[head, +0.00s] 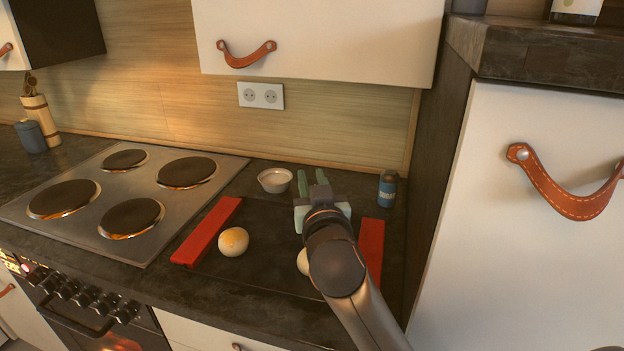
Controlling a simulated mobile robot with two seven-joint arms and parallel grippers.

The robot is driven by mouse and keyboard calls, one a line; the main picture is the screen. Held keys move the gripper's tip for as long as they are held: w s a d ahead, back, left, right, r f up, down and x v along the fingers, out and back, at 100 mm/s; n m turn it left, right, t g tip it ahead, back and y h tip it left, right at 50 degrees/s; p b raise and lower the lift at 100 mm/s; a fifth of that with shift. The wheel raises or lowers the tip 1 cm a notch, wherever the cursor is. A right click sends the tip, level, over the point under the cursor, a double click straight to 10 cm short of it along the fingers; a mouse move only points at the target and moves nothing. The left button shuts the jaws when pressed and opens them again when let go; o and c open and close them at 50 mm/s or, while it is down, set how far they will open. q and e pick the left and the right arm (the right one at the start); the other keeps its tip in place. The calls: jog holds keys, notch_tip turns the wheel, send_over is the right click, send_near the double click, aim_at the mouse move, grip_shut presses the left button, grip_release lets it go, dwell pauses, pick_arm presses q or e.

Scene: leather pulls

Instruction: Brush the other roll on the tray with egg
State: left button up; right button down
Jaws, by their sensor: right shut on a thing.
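A dark tray (268,212) with red end pieces lies on the counter right of the hob. One roll (233,241) sits on its left half, with a yellow-orange glossy patch on top. The other roll (303,262) is on the right half, mostly hidden behind my right arm; its visible edge is pale. A small white bowl (275,180) stands behind the tray; its contents are hard to make out. My right gripper (312,182) is above the tray's back part, right of the bowl, shut on what seems to be the brush, mostly hidden by the hand. My left gripper is out of view.
A blue sugar jar (387,190) stands at the back right, near a tall cabinet side. The hob (125,195) with several plates fills the left. A wall cabinet (318,40) hangs above the counter.

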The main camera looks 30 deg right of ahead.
jog(key=shift+w+d, duration=0.2)
jog(key=shift+w, duration=0.3)
dwell(0.3)
dwell(0.4)
jog(key=shift+s+a+f+p, duration=0.1)
jog(key=shift+s+p, duration=0.1)
jog(key=shift+p, duration=0.1)
jog(key=shift+v, duration=0.75)
jog(key=shift+s, duration=0.15)
jog(key=shift+p+x, duration=0.3)
jog(key=shift+x, duration=0.7)
dwell(0.9)
